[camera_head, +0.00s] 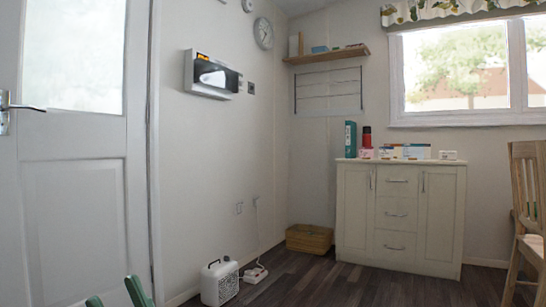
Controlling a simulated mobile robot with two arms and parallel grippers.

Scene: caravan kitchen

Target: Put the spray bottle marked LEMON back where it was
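I cannot make out a spray bottle marked LEMON in this view. On the white cabinet (400,215) stand a tall dark green item (350,140) and a red and dark bottle-like item (367,138); their labels are too small to read.
Several small boxes (416,151) sit on the cabinet top. A yellow-brown basket (309,239) and a white heater-like box (219,283) with a cord stand on the floor. A wooden chair (527,200) is at right, a door (75,180) at left. The middle floor is clear.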

